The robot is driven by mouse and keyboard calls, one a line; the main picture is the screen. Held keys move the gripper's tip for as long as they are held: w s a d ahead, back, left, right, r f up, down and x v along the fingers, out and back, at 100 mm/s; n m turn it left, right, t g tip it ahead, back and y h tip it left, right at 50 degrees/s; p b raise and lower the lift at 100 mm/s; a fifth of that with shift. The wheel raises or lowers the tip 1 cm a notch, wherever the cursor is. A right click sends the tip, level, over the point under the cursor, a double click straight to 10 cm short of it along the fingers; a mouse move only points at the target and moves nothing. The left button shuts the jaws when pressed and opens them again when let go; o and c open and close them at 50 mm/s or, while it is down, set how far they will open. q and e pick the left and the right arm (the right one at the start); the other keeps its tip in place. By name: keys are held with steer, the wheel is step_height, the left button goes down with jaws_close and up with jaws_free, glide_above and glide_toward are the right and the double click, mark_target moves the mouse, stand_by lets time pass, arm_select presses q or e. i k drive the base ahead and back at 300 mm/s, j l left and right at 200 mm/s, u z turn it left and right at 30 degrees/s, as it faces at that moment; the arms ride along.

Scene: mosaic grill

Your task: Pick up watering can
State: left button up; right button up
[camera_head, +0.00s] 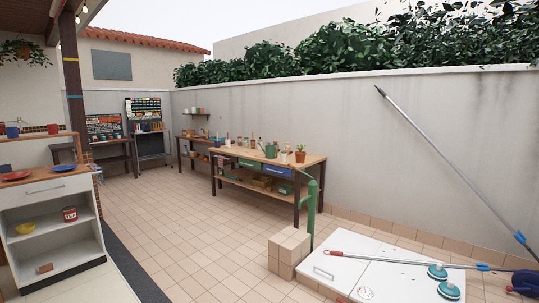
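A green object that looks like the watering can (271,151) stands on top of the wooden workbench (236,153) against the back wall. It is small and far off, so its handle and spout are hard to make out. Neither of my grippers is in the view.
A green standpipe (311,214) and a tiled block (289,249) stand before the bench's right end. A white shelf unit (53,236) stands at left. The tiled floor (185,235) between is clear.

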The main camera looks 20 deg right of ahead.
mark_target(271, 153)
steer(key=i+l+z, duration=0.1)
steer(key=i+z, duration=0.35)
steer(key=i, duration=5)
steer(key=i+z, duration=0.2)
steer(key=i, duration=0.2)
steer(key=i+j+z, duration=0.2)
steer(key=i, duration=0.25)
steer(key=i+z, duration=0.2)
steer(key=i, duration=0.2)
steer(key=i+j+z, duration=0.2)
steer(key=i, duration=0.2)
